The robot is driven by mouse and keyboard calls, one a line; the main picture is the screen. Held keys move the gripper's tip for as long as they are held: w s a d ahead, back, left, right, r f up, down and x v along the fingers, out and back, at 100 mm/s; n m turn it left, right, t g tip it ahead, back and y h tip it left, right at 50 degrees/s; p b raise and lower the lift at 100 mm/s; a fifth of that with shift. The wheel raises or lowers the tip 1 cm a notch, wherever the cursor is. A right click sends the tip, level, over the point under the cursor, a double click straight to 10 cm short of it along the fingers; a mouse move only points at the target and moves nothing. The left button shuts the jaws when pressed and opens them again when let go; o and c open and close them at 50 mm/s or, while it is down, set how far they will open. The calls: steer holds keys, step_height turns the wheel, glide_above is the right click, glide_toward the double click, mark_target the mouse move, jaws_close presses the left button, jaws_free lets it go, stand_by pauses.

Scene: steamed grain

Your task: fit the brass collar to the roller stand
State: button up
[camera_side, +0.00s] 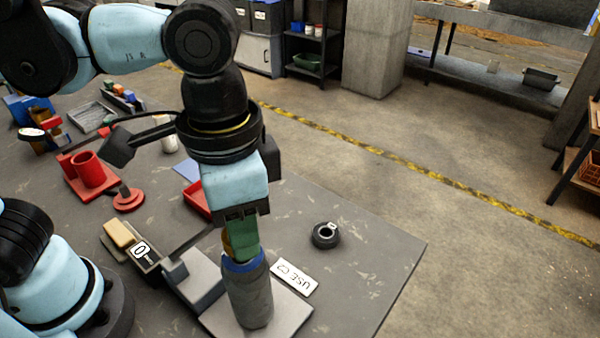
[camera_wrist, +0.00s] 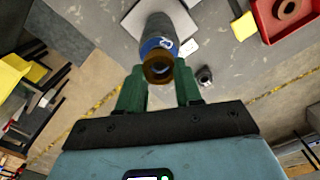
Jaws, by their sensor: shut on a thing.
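My gripper (camera_side: 243,238) points down with green fingers, shut on the brass collar (camera_side: 227,242). In the wrist view, my gripper (camera_wrist: 160,88) has one finger on each side of the brass collar (camera_wrist: 158,68), whose dark opening faces the camera. The roller stand (camera_side: 252,297) is an upright grey cylinder with a blue band near its top. The collar is at the stand's top end, just above the blue band. The stand also shows beyond the collar in the wrist view (camera_wrist: 160,27). I cannot tell whether the collar touches the stand or sits around its end.
The stand rises from a pale plate (camera_side: 290,318) beside a grey block (camera_side: 193,280). A "USE C2" card (camera_side: 294,278) and a black ring (camera_side: 325,235) lie to the right.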

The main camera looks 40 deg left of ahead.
steer(key=shift+f, duration=0.5)
stand_by(0.3)
steer(key=o, duration=1.2)
steer(key=shift+c, duration=0.2)
step_height(320, 180, up, 12)
steer(key=w+a+f+n+t, duration=0.3)
steer(key=w+a+f, duration=0.1)
steer(key=a+f, duration=0.4)
steer(key=w+a+f+n+t, duration=0.3)
steer(key=a+f, duration=0.5)
steer(key=a, duration=0.4)
steer(key=w+t, duration=0.1)
steer(key=w, duration=0.1)
steer(key=shift+w+a+f, duration=0.15)
steer(key=shift+w+f, duration=0.1)
steer(key=shift+w, duration=0.05)
